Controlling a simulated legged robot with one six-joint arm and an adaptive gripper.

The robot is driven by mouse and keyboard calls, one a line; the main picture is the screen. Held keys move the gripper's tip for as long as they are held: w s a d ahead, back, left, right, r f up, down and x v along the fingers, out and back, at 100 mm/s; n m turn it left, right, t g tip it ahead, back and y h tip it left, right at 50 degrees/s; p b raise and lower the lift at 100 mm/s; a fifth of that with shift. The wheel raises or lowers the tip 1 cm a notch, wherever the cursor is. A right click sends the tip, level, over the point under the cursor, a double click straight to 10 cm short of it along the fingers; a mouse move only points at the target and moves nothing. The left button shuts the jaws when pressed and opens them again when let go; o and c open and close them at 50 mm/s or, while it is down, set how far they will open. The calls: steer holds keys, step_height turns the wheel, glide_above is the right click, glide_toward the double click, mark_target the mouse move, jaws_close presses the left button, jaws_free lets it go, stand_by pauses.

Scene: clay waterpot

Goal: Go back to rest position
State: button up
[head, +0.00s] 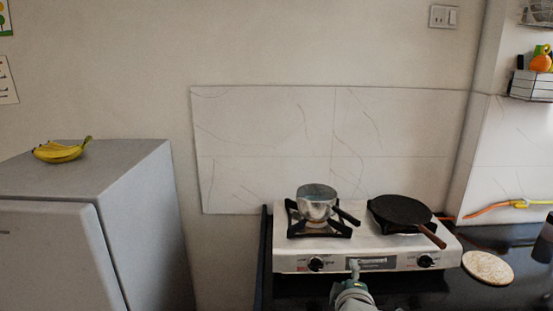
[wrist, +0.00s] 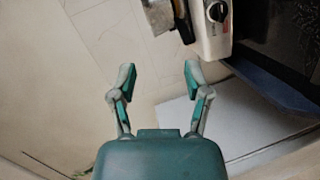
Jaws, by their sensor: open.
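My gripper (wrist: 160,76) is open and empty in the wrist view, its two teal-padded fingers spread wide with nothing between them. In the head view my gripper (head: 354,268) shows at the bottom, in front of the stove's front panel. The view is too small there to tell whether it touches the stove. No waterpot of clay is visible in either view.
A two-burner stove (head: 287,258) holds a metal pot (head: 317,207) and a black pan (head: 400,210). A round flat disc (head: 488,267) lies on the dark counter (head: 520,238). Bananas (head: 62,151) lie on the grey fridge (head: 130,160). The stove's knob (wrist: 217,12) shows in the wrist view.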

steer(key=s+r+m+g+y, duration=0.1)
steer(key=s+m+g, duration=0.8)
steer(key=s, duration=1.3)
steer(key=m+y, duration=0.1)
steer(key=m, duration=0.3)
steer(key=shift+s+r+m+g+y, duration=0.15)
steer(key=shift+r+m+g+y, duration=0.15)
steer(key=shift+r+m, duration=0.1)
